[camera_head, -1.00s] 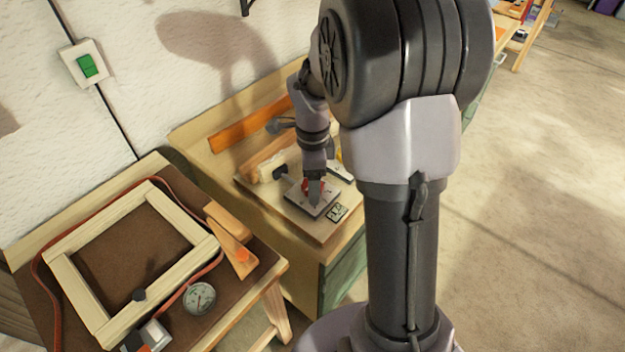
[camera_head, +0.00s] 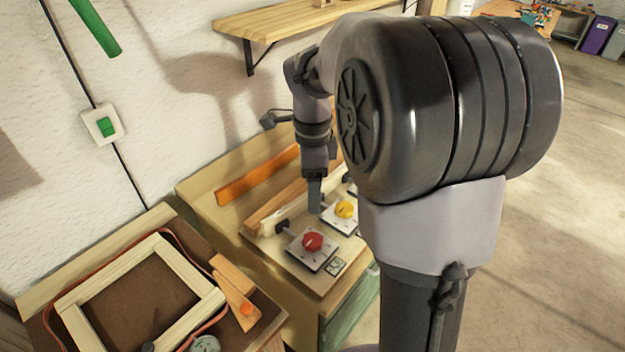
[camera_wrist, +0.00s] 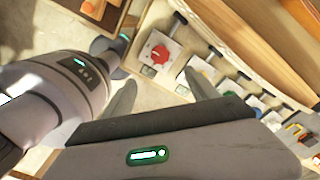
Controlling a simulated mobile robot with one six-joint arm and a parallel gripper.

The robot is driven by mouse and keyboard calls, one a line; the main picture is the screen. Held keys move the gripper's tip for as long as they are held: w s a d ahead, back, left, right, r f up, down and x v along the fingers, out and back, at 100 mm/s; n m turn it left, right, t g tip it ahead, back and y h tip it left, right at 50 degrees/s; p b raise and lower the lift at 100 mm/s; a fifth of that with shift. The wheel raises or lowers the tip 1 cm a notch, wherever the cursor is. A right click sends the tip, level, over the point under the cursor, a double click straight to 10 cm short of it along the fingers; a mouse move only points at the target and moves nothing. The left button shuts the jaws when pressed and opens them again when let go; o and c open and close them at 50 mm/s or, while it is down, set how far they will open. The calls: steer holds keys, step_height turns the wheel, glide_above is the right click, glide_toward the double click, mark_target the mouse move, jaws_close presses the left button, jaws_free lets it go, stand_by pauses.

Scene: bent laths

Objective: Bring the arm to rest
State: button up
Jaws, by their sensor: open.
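My gripper (camera_head: 315,196) hangs from my arm above the workbench in the head view, its fingers pointing down. In the wrist view my gripper (camera_wrist: 160,92) has its two fingers apart with nothing between them. A red knob (camera_head: 312,242) on a pale square plate stands on the board, below and in front of the fingers. It also shows in the wrist view (camera_wrist: 159,53), apart from the fingers. A yellow knob (camera_head: 346,209) on a similar plate stands to the right. My arm hides part of the board behind it.
A wooden frame (camera_head: 72,315) lies on a brown-topped table at the left. An orange lath (camera_head: 255,184) lies at the back of the workbench (camera_head: 200,197). A shelf (camera_head: 285,22) sticks out from the wall above. Open floor (camera_head: 570,200) lies to the right.

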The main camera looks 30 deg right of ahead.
stand_by(0.4)
steer(key=s+a+r+n+t+y+b, duration=0.2)
steer(key=s+a+n+t, duration=0.3)
steer(key=s+a+n, duration=1.1)
steer(key=s+r+n+b, duration=0.1)
steer(key=n, duration=0.1)
steer(key=shift+s+a+n+t, duration=0.2)
steer(key=shift+n+t, duration=0.2)
steer(key=shift+d, duration=0.1)
